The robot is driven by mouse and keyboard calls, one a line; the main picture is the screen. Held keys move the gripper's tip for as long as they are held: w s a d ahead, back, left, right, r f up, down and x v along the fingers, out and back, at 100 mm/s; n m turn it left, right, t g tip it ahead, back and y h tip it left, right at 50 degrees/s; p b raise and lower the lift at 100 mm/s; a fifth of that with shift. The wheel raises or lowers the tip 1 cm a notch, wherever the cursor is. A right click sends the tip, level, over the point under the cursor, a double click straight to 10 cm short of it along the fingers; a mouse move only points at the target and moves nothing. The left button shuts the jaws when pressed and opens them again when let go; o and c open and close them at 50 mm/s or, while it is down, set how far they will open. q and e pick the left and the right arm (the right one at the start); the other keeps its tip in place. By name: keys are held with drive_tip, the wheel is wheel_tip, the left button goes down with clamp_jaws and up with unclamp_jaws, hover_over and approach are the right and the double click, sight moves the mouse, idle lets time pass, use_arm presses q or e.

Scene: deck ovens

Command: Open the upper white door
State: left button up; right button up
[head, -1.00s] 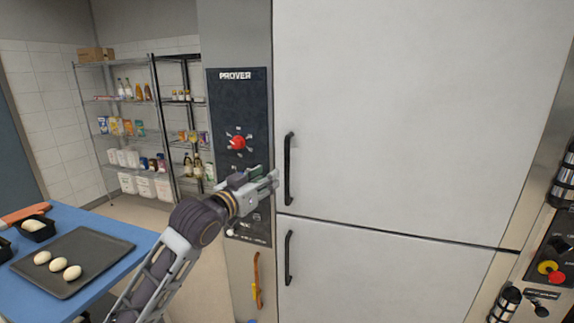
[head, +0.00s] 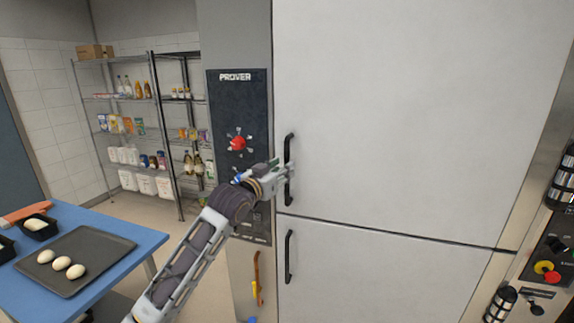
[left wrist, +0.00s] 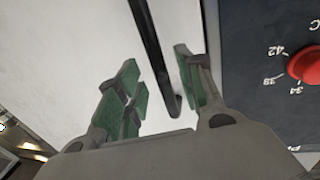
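The upper white door (head: 410,110) is closed, with its seam against the lower door level below it. Its black vertical handle (head: 288,150) is at the door's left edge. In the left wrist view the handle (left wrist: 150,50) runs between the two green-padded fingers (left wrist: 158,92) of my left gripper. The fingers are open, with gaps on both sides of the handle. My right gripper is not in view.
The lower white door (head: 375,275) has its own black handle (head: 288,257). The control panel (head: 240,130) with a red knob (head: 237,143) is left of the doors. A blue table (head: 130,240) with a tray (head: 95,245) of dough pieces stands at the left.

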use_arm(q)
drive_tip(key=shift+p+x, duration=0.35)
drive_tip(key=shift+x, duration=1.5)
clamp_jaws()
